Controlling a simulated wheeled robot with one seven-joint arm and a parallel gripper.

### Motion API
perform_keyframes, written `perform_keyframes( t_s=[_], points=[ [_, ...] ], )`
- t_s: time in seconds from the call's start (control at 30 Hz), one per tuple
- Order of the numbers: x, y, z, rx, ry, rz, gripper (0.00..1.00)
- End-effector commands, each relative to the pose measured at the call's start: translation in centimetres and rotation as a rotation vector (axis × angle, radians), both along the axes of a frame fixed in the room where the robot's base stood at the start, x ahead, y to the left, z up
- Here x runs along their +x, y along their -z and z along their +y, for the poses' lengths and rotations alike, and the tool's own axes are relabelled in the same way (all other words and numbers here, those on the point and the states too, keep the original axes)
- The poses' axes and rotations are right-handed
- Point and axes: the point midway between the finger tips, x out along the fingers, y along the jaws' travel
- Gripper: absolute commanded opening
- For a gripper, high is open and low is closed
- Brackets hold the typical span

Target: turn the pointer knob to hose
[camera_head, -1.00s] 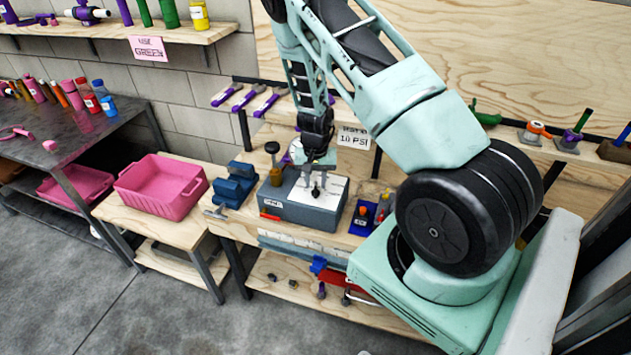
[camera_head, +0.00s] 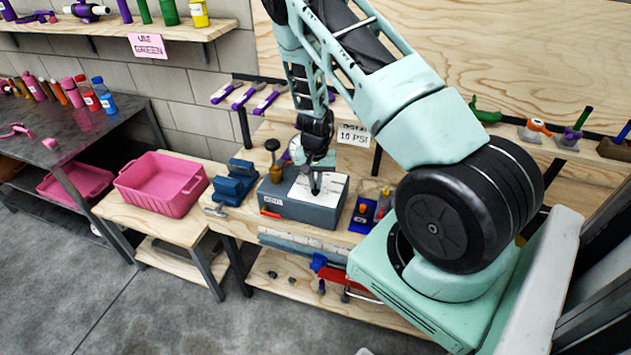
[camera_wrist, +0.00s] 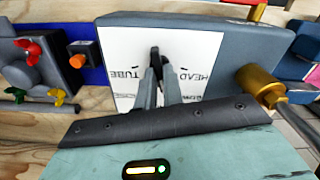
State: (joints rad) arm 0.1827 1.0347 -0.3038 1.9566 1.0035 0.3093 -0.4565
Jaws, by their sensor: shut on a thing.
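A grey box (camera_head: 297,212) stands on the wooden bench with a white label plate (camera_wrist: 128,82) on its top. In the wrist view the plate reads TUBE on the left and HEAD on the right, with more print partly hidden by my fingers. The dark pointer knob (camera_wrist: 154,51) sits at the middle of the plate. My gripper (camera_wrist: 158,65) is shut on the knob, with a finger on each side. In the head view my gripper (camera_head: 315,188) reaches down onto the box top. The knob's exact pointing direction is hard to read behind the fingers.
A brass-coloured post with a dark knob (camera_head: 272,147) rises at the box's left. A blue vise (camera_head: 235,185) stands further left, and a pink bin (camera_head: 160,190) on the adjoining table.

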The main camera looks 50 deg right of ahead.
Motion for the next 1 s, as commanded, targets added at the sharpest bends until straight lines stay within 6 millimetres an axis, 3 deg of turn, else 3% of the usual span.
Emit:
perform_keyframes(
  t_s=[1.0],
  points=[
    [-0.05, -0.03, 0.09, 0.003, 0.806, 0.001, 0.00]
  ],
)
